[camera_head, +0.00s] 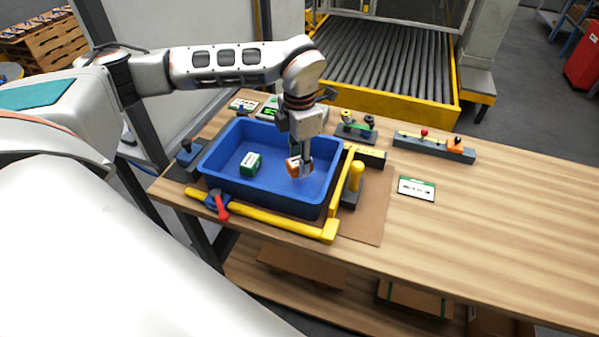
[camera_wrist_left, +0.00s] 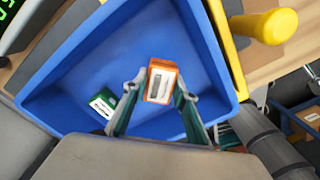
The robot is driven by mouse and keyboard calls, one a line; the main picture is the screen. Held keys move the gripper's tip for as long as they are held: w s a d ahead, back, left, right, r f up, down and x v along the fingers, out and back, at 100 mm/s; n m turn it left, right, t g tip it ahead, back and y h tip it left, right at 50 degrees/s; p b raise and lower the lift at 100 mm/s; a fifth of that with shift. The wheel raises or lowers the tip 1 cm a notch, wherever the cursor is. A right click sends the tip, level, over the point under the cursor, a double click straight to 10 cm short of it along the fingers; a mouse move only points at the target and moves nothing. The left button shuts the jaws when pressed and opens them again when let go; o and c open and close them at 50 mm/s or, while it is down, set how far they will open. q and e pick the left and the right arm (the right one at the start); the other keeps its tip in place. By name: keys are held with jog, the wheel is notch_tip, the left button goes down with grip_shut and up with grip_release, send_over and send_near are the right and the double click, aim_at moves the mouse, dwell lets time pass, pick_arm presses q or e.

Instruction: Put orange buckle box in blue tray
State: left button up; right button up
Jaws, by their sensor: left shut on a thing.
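The orange buckle box (camera_wrist_left: 161,80), orange with a white label, is between the fingers of my left gripper (camera_wrist_left: 155,95). In the head view the left gripper (camera_head: 301,168) reaches down over the right part of the blue tray, shut on the orange box (camera_head: 292,166), which is partly hidden by the fingers. The blue tray (camera_head: 225,152) stands on the wooden table; its rim and walls show around the box. I cannot tell whether the box touches the tray floor. A green and white box (camera_head: 250,164) lies in the tray's left part, also in the left wrist view (camera_wrist_left: 102,102). My right gripper is not in view.
Yellow bars (camera_head: 270,218) edge the tray's front and right. A yellow-knobbed clamp (camera_head: 354,178) stands right of it. A labelled card (camera_head: 416,188) lies on the table. A grey fixture (camera_head: 434,147) sits further back. The table's right side is clear.

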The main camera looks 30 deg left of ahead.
aim_at(300, 182)
pick_arm(q)
jog(key=shift+f, duration=2.05)
jog(key=shift+f, duration=0.1)
jog(key=o, duration=1.2)
jog(key=shift+f, duration=0.1)
notch_tip(300, 182, up, 12)
jog(key=shift+r, duration=0.2)
jog(key=shift+s, duration=0.1)
